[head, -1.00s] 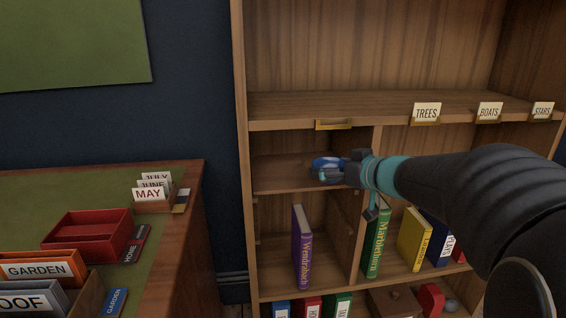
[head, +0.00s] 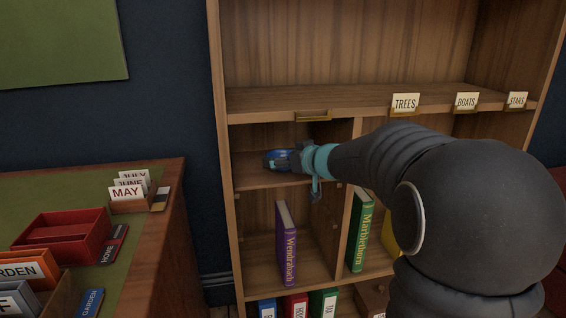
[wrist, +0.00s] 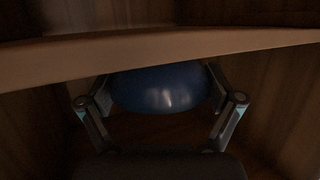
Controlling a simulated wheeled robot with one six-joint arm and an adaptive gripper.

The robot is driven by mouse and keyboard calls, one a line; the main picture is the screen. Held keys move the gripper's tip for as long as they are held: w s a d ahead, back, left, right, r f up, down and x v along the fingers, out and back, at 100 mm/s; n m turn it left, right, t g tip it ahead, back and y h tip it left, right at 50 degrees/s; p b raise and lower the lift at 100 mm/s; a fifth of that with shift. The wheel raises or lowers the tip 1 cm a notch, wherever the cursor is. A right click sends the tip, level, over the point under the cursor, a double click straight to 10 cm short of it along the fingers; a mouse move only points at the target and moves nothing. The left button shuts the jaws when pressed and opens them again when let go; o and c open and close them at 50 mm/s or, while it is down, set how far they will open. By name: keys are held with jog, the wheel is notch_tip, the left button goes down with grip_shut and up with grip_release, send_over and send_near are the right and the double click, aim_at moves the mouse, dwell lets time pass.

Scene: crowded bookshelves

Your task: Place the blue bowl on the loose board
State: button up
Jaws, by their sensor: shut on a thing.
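The blue bowl (head: 277,154) is inside the left compartment below the long shelf. It also shows in the wrist view (wrist: 160,88), between the two fingers. My gripper (head: 288,160) is shut on the bowl, and in the wrist view its fingers (wrist: 160,100) lie along the bowl's left and right sides. A board (head: 250,184), which looks like the loose board, spans this compartment below the bowl. I cannot tell whether the bowl touches the board. My gripper and arm hide part of the board's right side.
The long shelf (head: 270,104) with a brass label holder (head: 313,117) runs just above my gripper. A divider (head: 341,150) bounds the compartment at right. A purple book (head: 286,245) stands below the board. A desk (head: 160,215) with trays is at left.

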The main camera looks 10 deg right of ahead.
dwell(0.3)
jog(key=o, duration=0.9)
jog(key=shift+f, duration=0.15)
jog(key=shift+r, duration=0.2)
jog(key=shift+s+d+r, duration=0.15)
jog(key=shift+s, duration=0.1)
jog(key=p+v, duration=0.2)
jog(key=v, duration=0.9)
jog(key=shift+s, duration=0.2)
